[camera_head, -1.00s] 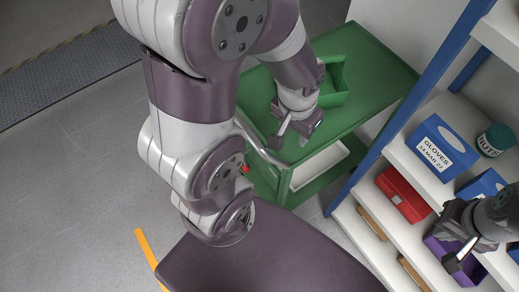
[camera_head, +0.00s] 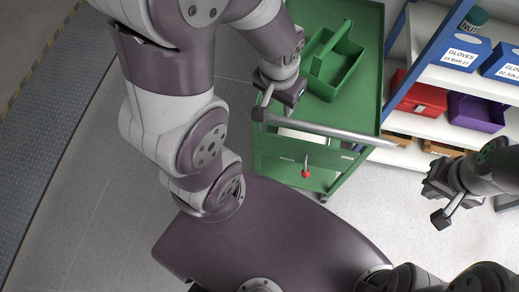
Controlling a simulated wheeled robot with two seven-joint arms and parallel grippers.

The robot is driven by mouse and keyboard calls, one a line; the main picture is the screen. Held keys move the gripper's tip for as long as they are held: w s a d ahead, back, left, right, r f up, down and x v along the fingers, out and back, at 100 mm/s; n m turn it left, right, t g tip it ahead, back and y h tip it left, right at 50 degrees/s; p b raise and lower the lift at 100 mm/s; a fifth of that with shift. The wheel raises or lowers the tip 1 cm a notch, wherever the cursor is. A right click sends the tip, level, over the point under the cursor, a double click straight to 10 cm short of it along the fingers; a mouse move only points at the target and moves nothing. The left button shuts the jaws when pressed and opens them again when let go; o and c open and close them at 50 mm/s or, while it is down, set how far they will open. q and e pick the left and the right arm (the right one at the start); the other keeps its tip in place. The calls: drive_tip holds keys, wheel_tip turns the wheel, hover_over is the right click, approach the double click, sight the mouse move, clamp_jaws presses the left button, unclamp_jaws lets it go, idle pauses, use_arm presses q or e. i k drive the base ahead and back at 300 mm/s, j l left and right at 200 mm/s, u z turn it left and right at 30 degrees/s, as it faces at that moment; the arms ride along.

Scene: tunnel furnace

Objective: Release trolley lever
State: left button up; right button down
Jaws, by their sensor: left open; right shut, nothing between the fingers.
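The green trolley (camera_head: 364,38) stands ahead of me, with a grey push bar (camera_head: 330,131) across its near end. The trolley lever, with a red knob (camera_head: 306,173), hangs on the near end panel below the bar. My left gripper (camera_head: 278,101) is open near the left end of the push bar, above and left of the red knob and apart from it. Whether it touches the bar is unclear. My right gripper (camera_head: 440,203) is shut and empty, right of the trolley and well away from the lever.
A green open tote (camera_head: 335,62) with a handle sits on the trolley top. A shelf at the upper right holds blue glove boxes (camera_head: 462,52), a red box (camera_head: 420,98) and a purple bin (camera_head: 476,112). Grey floor (camera_head: 90,190) is clear at the left.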

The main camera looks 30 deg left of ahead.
sight(306, 173)
drive_tip(key=k+j, duration=0.25)
drive_tip(key=j, duration=0.2)
drive_tip(key=k+j, duration=0.25)
drive_tip(key=j, duration=0.2)
drive_tip(key=k+j, duration=0.3)
drive_tip(key=j, duration=0.15)
